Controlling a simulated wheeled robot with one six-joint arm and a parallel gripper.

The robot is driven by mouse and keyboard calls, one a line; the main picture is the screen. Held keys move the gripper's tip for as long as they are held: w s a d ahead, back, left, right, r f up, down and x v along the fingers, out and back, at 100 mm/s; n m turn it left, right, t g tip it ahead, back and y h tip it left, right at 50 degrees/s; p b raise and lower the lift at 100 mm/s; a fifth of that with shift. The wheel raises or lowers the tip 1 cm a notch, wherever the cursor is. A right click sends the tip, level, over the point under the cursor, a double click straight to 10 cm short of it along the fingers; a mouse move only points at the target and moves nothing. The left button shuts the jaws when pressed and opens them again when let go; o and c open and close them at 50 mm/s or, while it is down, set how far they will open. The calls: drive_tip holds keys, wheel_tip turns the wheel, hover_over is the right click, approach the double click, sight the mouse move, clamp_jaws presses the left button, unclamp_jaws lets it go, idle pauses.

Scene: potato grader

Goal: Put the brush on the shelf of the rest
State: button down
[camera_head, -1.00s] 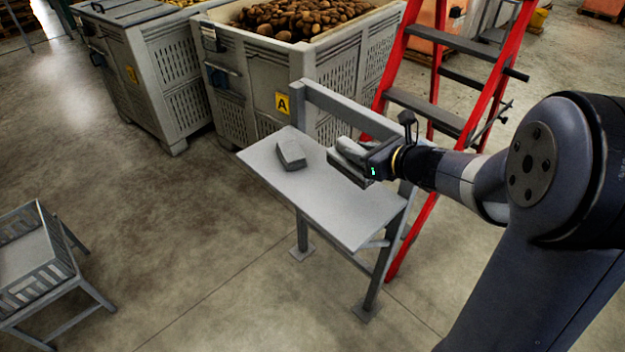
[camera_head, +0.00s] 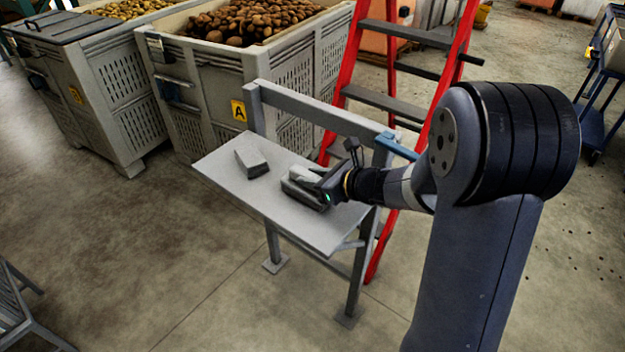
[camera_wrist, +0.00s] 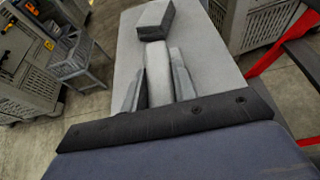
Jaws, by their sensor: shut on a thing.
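The rest is a grey stand whose flat shelf (camera_head: 235,190) shows in the head view and also fills the middle of the wrist view (camera_wrist: 205,60). My gripper (camera_head: 302,184) is over the right half of the shelf, low down. In the wrist view my gripper (camera_wrist: 158,88) is shut on a pale grey, long thing, taken as the brush (camera_wrist: 158,65). The fingers hide its sides. Its underside looks at or just above the shelf; I cannot tell if it touches. A separate grey block (camera_head: 252,163) lies on the shelf left of the gripper.
A rail (camera_head: 320,110) runs along the shelf's back, with a blue piece (camera_head: 397,147) near its right end. Potato bins (camera_head: 215,95) stand behind, and a red ladder (camera_head: 345,85) stands close behind the rest. The shelf's front left is bare.

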drive_tip(key=shift+f, duration=0.2)
drive_tip(key=c, duration=1.6)
unclamp_jaws()
drive_tip(key=shift+f, duration=0.1)
drive_tip(key=o, duration=0.5)
drive_tip(key=shift+r, duration=0.3)
drive_tip(key=p+v, duration=0.1)
drive_tip(key=v, duration=1.1)
drive_tip(key=shift+f, duration=0.1)
